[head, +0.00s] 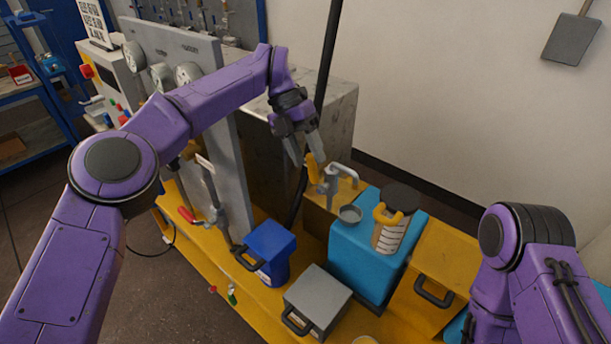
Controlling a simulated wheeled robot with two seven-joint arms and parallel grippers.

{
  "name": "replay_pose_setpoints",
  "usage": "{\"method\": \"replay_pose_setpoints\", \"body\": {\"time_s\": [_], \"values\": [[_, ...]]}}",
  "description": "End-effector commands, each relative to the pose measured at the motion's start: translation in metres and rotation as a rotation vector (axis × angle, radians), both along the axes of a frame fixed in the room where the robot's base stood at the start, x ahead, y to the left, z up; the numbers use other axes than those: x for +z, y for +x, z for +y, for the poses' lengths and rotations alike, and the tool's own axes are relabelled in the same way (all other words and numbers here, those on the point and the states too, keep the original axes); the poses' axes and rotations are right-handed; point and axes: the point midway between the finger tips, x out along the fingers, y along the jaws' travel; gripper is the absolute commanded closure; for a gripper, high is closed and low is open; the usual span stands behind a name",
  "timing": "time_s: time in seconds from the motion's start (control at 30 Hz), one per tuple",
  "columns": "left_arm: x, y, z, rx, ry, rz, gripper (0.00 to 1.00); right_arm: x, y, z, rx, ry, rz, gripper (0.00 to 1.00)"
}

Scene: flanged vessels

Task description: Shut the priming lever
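My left gripper (305,156) reaches in from the upper left, pointing down, with its two fingers apart. Just below the fingertips is a small orange-yellow upright handle (314,171), beside a grey metal fitting with a bent arm (333,181) on a yellow block. I cannot tell whether the fingers touch the handle. A second lever with a red grip (187,215) sits lower on the grey panel, left of the gripper. Which of these is the priming lever is not clear from this view. My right arm is at the right edge; its gripper is out of view.
A grey upright panel (228,170) with gauges stands left of the gripper. A teal box (350,262) bears a yellow-handled jar (388,232) and a small metal cup (350,214). A blue container (272,250) and grey box (316,298) stand in front. A dark pole (328,50) rises behind.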

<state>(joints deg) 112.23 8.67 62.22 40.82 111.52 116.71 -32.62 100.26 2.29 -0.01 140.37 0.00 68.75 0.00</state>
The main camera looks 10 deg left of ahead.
Motion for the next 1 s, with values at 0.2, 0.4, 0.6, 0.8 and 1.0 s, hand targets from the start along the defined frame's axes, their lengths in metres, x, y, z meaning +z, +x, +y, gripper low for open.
{"method": "replay_pose_setpoints", "body": {"time_s": [0.2, 0.4, 0.6, 0.8, 1.0], "values": [[0.027, -0.050, -0.004, -0.004, -0.002, -0.005, 0.50, -0.053, 0.000, 0.000, 0.000, 0.000, 0.000, 0.50], [0.051, -0.092, -0.009, -0.002, 0.000, -0.004, 0.50, -0.075, 0.000, 0.000, 0.000, 0.000, 0.000, 0.50], [0.063, -0.109, -0.011, 0.000, 0.001, -0.001, 0.50, -0.079, 0.000, 0.000, 0.000, 0.000, 0.000, 0.50], [0.064, -0.110, -0.011, 0.001, 0.001, 0.000, 0.50, -0.078, 0.000, 0.000, 0.000, 0.000, 0.000, 0.50], [0.064, -0.109, -0.012, -0.001, 0.001, 0.000, 1.00, -0.078, 0.000, 0.000, 0.000, 0.000, 0.000, 0.50]]}}
